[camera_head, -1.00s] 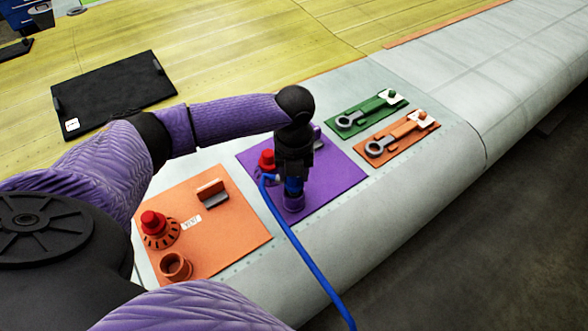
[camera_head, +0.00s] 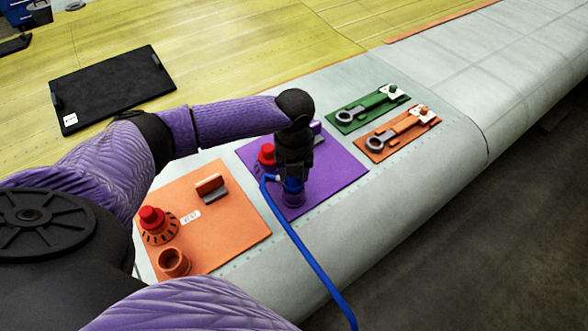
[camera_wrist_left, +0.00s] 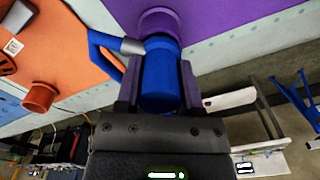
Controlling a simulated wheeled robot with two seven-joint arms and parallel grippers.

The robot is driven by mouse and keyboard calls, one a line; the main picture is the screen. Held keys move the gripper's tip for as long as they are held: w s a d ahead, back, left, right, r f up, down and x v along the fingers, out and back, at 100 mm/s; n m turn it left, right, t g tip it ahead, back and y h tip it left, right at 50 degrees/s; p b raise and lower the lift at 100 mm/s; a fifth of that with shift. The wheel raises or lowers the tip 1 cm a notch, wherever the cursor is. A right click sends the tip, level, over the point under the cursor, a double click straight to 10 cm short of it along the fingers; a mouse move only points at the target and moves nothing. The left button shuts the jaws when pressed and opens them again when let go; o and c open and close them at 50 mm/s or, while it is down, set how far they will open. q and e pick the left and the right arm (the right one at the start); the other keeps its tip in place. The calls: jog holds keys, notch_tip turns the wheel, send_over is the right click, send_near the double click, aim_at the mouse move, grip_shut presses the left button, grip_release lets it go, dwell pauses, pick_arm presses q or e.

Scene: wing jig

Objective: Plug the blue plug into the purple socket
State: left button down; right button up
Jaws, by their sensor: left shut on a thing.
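The blue plug (camera_head: 292,185) is upright, with a blue cable leaving its side. My left gripper (camera_head: 292,172) is shut on it, pointing down over the purple board (camera_head: 335,178). The plug is directly above the purple socket (camera_head: 294,199), in line with it. In the left wrist view, the blue plug (camera_wrist_left: 160,82) sits between the fingers (camera_wrist_left: 160,90), and its front end meets the rim of the purple socket (camera_wrist_left: 158,22). How deep it sits inside is hidden. My right gripper is not in view.
A red knob (camera_head: 266,155) stands close behind the gripper on the purple board. An orange board (camera_head: 225,235) with a red knob and orange socket lies left. Green (camera_head: 368,107) and orange (camera_head: 403,134) tool boards lie right. The blue cable (camera_head: 310,262) hangs over the wing edge.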

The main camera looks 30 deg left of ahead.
pick_arm(q)
jog(key=shift+c, duration=0.7)
grip_release()
notch_tip(320, 180, up, 10)
jog(key=shift+f, duration=0.1)
